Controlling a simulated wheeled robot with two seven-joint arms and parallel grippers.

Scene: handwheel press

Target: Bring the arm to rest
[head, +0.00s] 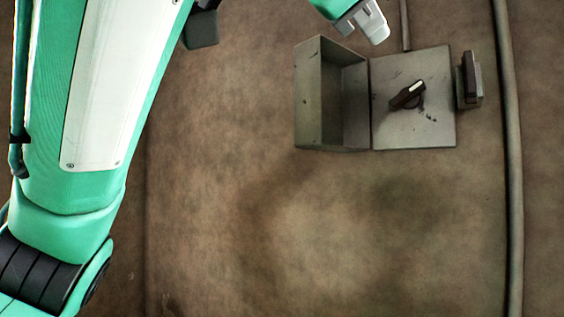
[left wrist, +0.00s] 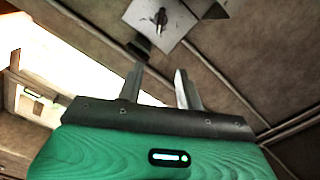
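My left arm, green and white, rises along the left of the head view and leaves at the top. The tip of my left gripper (head: 364,24) shows at the top edge, above the grey box and apart from it. In the left wrist view, the two fingers of the left gripper (left wrist: 158,88) stand apart with nothing between them. A grey plate with a dark rotary switch (head: 408,95) is on the wall; it also shows at the top of the left wrist view (left wrist: 160,18). My right gripper is in neither view.
An open-fronted grey box (head: 308,95) adjoins the plate on its left. A small dark lever fixture (head: 470,80) is on its right. A long vertical pipe (head: 513,170) runs down the wall farther right. The brown wall below the box is bare.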

